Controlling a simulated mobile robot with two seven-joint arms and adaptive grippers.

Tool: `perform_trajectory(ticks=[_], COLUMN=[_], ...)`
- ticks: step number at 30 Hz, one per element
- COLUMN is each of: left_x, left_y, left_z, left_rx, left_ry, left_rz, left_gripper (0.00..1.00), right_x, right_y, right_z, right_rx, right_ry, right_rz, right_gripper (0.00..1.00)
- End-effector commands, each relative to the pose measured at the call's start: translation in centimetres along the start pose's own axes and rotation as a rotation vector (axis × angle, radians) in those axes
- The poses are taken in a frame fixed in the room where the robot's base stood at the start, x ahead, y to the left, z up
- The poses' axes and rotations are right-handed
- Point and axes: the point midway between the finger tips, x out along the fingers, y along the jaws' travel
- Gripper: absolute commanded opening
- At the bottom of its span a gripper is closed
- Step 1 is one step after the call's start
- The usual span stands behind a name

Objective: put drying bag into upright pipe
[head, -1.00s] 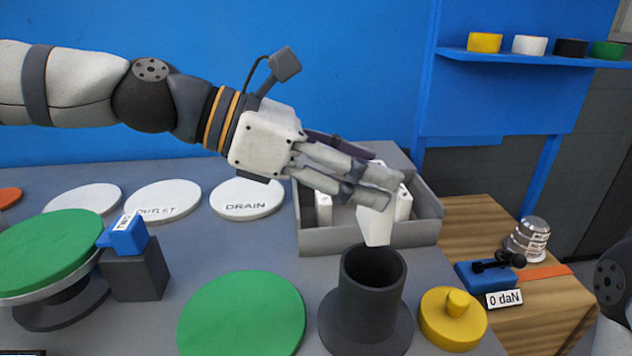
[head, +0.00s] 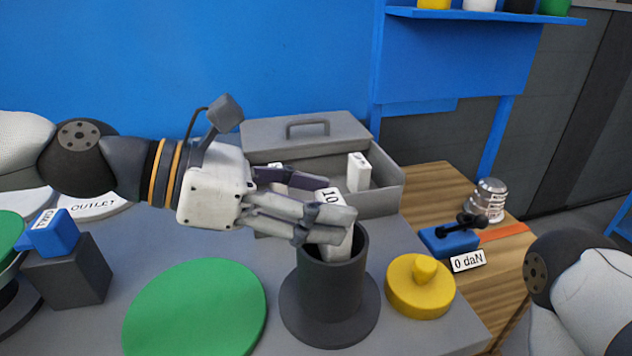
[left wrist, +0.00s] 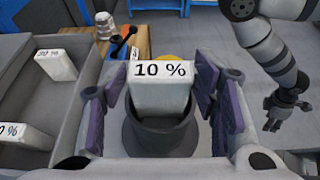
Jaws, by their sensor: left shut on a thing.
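The drying bag (head: 338,249) is a white block labelled "10 %", and its label faces the left wrist view (left wrist: 160,98). My left gripper (head: 325,222) is shut on it above the dark grey upright pipe (head: 332,288). The bag's lower end is at the pipe's mouth and appears to be just inside the rim. In the left wrist view the pipe (left wrist: 160,142) stands directly below and behind the bag. Fingers hide part of the bag in the head view.
A grey open box (head: 390,188) behind the pipe holds more white bags (head: 358,172); its lid leans behind. A yellow knobbed cap (head: 420,288) is right of the pipe, a green disc (head: 195,310) left. A blue gauge (head: 448,241) sits on the wooden top.

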Motion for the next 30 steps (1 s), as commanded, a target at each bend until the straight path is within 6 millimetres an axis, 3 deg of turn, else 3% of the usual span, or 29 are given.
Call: perform_trajectory(ticks=[8,9,12,25,30], left_x=[0.0,0.0,0.0,-0.2,-3.6], left_y=[0.0,0.0,0.0,0.0,0.1], left_z=[0.0,0.0,0.0,-0.1,0.2], left_rx=[0.002,0.002,0.001,0.002,0.005], left_ry=[-0.001,-0.001,-0.001,0.0,-0.005], left_rz=[0.001,0.001,0.001,0.001,0.007], left_gripper=[0.24,0.61,0.78,0.78,0.78], right_x=[0.0,0.0,0.0,0.0,0.0], right_y=[0.0,0.0,0.0,0.0,0.0], right_z=[0.0,0.0,0.0,0.0,0.0], right_rx=[0.0,0.0,0.0,0.0,0.0], right_ry=[0.0,0.0,0.0,0.0,0.0], right_rz=[0.0,0.0,0.0,0.0,0.0], right_gripper=[0.4,0.4,0.4,0.4,0.4])
